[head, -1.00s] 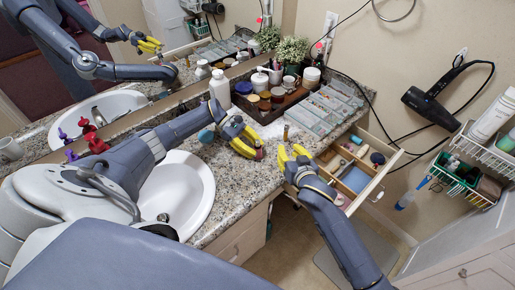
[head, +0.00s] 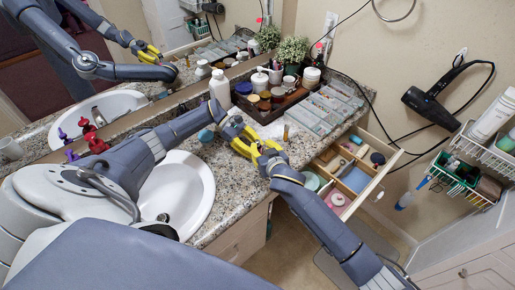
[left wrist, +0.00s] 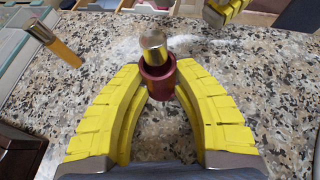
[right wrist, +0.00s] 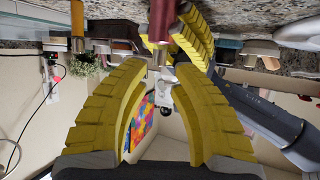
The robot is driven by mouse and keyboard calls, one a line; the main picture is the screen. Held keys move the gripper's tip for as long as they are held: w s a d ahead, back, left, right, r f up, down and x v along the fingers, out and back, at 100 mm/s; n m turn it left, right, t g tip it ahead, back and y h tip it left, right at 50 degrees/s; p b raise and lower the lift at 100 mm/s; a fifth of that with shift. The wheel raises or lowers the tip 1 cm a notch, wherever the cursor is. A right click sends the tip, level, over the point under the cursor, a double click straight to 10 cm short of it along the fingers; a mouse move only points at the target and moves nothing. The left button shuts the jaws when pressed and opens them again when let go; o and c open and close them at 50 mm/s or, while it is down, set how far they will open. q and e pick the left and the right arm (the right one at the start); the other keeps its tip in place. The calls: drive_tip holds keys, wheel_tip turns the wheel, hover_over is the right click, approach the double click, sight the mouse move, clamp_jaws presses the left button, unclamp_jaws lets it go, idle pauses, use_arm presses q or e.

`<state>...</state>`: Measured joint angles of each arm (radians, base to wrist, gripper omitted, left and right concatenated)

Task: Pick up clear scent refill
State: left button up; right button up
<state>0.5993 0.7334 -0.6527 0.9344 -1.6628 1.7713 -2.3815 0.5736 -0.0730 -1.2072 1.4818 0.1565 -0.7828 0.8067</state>
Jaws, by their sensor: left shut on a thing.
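My left gripper (head: 250,150) is shut on a dark red tube with a shiny metal top (left wrist: 153,48), held above the counter between its yellow fingertips. My right gripper (head: 266,157) is close beside it. In the right wrist view, its fingers (right wrist: 160,78) are apart, with the tube's metal end between or just beyond the tips; I cannot tell whether they touch. An amber vial with a metal cap (left wrist: 57,42) stands on the counter to the left in the left wrist view; it also shows in the head view (head: 286,132). I cannot make out a clear refill.
The granite counter (head: 225,180) has a sink (head: 185,190) at left. A dark tray (head: 262,114) of bottles and a clear compartment organizer (head: 325,110) stand at the back. An open drawer (head: 390,165) with several small items is at right, near my right arm.

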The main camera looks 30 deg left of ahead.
sight(258, 142)
drive_tip(key=shift+x, duration=2.65)
drive_tip(key=shift+o, duration=0.2)
drive_tip(key=shift+w+r, duration=0.1)
drive_tip(key=shift+r, duration=0.1)
drive_tip(key=c, duration=0.5)
